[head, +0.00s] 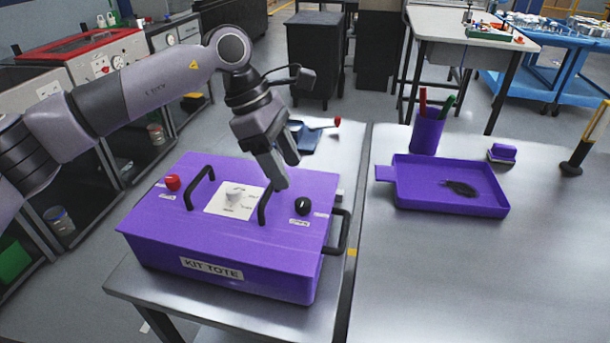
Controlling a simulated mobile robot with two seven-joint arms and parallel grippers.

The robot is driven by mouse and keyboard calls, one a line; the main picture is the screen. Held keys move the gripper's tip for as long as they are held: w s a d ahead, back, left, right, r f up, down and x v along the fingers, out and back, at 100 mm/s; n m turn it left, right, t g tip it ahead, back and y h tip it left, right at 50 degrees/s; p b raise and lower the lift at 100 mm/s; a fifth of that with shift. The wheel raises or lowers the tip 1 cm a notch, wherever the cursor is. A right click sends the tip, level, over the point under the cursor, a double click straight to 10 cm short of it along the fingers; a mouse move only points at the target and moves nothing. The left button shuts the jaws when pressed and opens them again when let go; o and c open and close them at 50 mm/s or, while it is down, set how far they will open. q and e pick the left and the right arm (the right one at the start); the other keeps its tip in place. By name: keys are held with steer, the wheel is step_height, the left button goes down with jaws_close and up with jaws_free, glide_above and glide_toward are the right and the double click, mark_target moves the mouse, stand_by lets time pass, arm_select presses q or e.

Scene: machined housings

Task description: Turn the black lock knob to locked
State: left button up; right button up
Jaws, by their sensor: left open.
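The purple kit tote (235,245) stands on the left steel table. Its black lock knob (303,206) sits on the right side of the lid, with a small white label (299,223) in front of it, too small to read. My left gripper (288,172) is open and empty, above the lid, up and to the left of the black knob and apart from it. A red knob (172,183) is at the lid's left. A white knob (234,194) sits on a white plate in the middle. My right gripper is not in view.
Black handles (199,187) stand up from the lid on both sides of the white plate; another handle (342,232) is on the tote's right side. On the right table are a purple tray (450,205), a pen cup (427,133) and clear room in front.

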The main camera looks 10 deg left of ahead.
mark_target(302, 201)
arm_select(q)
steer(key=shift+p+x, duration=0.8)
steer(key=shift+x, duration=2.7)
steer(key=shift+a, duration=0.1)
jaws_close()
